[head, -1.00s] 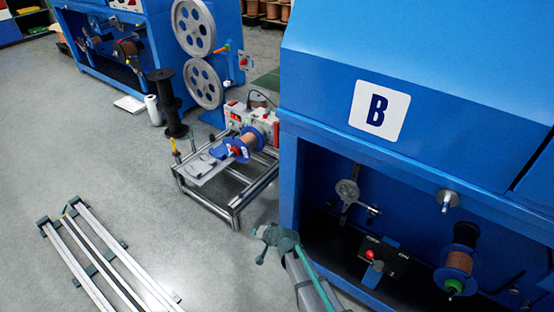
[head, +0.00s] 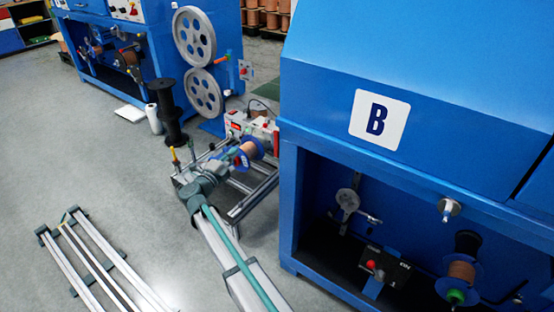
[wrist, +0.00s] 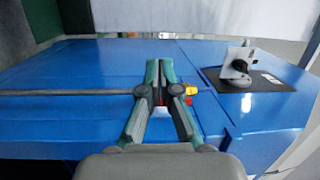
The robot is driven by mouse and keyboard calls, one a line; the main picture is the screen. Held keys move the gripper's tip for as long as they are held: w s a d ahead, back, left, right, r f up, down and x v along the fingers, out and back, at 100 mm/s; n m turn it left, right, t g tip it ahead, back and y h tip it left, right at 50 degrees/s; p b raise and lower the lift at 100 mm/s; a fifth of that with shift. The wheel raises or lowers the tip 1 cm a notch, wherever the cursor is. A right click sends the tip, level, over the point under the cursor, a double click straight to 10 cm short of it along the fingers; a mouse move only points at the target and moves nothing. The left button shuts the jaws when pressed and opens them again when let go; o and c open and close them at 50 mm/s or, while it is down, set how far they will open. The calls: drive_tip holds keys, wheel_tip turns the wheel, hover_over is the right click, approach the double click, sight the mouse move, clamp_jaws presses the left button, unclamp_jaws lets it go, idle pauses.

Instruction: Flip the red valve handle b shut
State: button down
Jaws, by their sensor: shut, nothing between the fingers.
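A red knob-like handle (head: 371,264) sits on a black panel marked OFF and ON, inside the open lower bay of the blue machine labelled B (head: 378,118). I take it for red valve handle b, but it is small here and its exact setting is hard to tell. My gripper (wrist: 160,64) is shut and empty in the wrist view, over a blue surface. In the head view my arm reaches up to the metal frame, left of machine B and apart from the handle. A small yellow and red part (wrist: 190,93) shows just right of the fingers.
A metal-framed bench (head: 238,208) stands behind my arm. A copper spool (head: 461,269) is right of the panel. Metal rails (head: 90,262) lie on the floor at the left. A grey fitting (wrist: 238,68) on a dark plate is at the right in the wrist view.

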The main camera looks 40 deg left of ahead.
sight(277, 144)
drive_tip(key=d+f+m+g+h, duration=0.1)
drive_tip(key=d+m+h, duration=0.5)
drive_tip(key=d+h, duration=0.3)
drive_tip(key=shift+d+f+m, duration=0.4)
drive_tip(key=b+x, duration=0.1)
drive_tip(key=x, duration=0.9)
drive_tip(key=shift+w, duration=0.15)
